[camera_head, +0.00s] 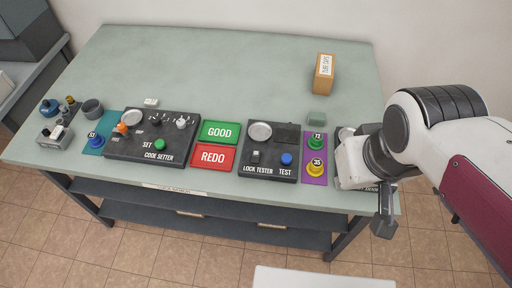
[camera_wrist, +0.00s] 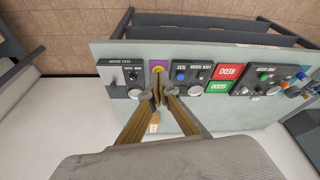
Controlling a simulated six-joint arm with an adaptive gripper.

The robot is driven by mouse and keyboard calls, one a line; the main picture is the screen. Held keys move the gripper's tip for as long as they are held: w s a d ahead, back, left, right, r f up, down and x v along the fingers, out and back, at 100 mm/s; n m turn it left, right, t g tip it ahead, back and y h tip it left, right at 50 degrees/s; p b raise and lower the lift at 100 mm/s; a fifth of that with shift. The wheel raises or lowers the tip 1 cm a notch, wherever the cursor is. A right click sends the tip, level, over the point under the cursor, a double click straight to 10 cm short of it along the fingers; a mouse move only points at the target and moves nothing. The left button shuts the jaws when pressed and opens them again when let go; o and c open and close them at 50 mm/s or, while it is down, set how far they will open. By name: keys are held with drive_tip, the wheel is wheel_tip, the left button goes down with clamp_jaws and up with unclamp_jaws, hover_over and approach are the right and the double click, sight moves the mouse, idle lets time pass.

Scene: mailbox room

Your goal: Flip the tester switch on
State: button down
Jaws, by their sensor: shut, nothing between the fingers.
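The lock tester (camera_head: 270,138) is a black box at the bench's front, right of centre, with a small pale switch (camera_head: 256,157), a blue test button (camera_head: 286,159), a round metal dish and a dark square. In the wrist view, which is turned upside down, the tester (camera_wrist: 191,66) also shows, with its switch (camera_wrist: 201,76) and blue button (camera_wrist: 180,76). I cannot tell the switch's position. My gripper (camera_wrist: 158,94) is shut and empty, its fingertips over the purple mat beside the tester. In the head view my arm's end is at the right of the bench and its fingertips are hidden.
A purple mat (camera_head: 326,151) holds a green lock (camera_head: 317,142) and a yellow lock (camera_head: 315,168). Another black box (camera_wrist: 134,77) lies past the mat. Left of the tester are GOOD (camera_head: 219,132) and REDO (camera_head: 212,157) trays and the code setter (camera_head: 150,150). A cardboard box (camera_head: 324,72) stands behind; the back is mostly clear.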

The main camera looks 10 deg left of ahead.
drive_tip(key=w+a+f+m, duration=0.1)
drive_tip(key=w+a+f, duration=0.2)
drive_tip(key=w+a, duration=0.4)
drive_tip(key=w+a+f+m, duration=0.1)
drive_tip(key=w+a+f, duration=0.3)
drive_tip(key=w+a, duration=0.3)
drive_tip(key=a, duration=0.4)
drive_tip(key=shift+w+a+m+h, duration=0.15)
drive_tip(key=shift+a+m+h, duration=0.15)
drive_tip(key=shift+a+m, duration=0.1)
drive_tip(key=shift+f, duration=0.15)
approach(257, 152)
drive_tip(key=x, duration=0.5)
drive_tip(key=shift+f, duration=0.15)
drive_tip(key=shift+x, duration=0.8)
idle(0.4)
